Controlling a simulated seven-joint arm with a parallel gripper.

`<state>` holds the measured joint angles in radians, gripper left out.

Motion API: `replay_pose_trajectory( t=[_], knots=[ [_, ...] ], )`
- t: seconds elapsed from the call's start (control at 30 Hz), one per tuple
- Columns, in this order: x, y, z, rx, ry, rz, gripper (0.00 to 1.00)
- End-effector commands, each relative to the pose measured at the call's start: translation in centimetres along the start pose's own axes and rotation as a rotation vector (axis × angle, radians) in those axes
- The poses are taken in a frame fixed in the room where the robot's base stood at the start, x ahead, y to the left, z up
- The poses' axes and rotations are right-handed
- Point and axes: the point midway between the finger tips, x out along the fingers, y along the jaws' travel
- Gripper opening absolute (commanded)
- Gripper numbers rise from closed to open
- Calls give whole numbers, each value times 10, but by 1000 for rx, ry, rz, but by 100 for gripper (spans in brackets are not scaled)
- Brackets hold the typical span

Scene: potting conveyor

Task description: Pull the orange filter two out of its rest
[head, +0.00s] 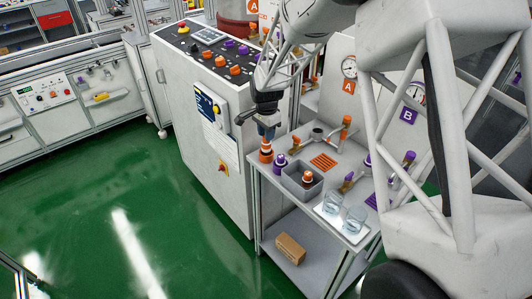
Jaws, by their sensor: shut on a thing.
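My gripper (267,132) points down over the back left corner of the grey table. It is shut on the top of an orange filter (266,155) with a pale band, which stands upright there. The foot of this filter and its rest are too small to make out clearly. A second orange filter (307,178) sits in a grey open box (292,188) to the right and nearer the front. I cannot read which filter is number two.
A purple filter (280,161) stands close to the right of the held one. Glass beakers (355,219) stand on a white tray at the front right. A tall control cabinet (205,120) rises close on the left. A cardboard box (290,249) lies on the lower shelf.

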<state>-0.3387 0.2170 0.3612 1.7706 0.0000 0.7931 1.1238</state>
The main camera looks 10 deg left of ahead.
Motion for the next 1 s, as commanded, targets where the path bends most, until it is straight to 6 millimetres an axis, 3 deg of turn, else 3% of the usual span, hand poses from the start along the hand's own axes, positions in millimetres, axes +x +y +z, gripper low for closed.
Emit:
replay_pose_trajectory(
  t=[1.0],
  knots=[
    [-11,0,0,0,1,-2,5]
  ],
)
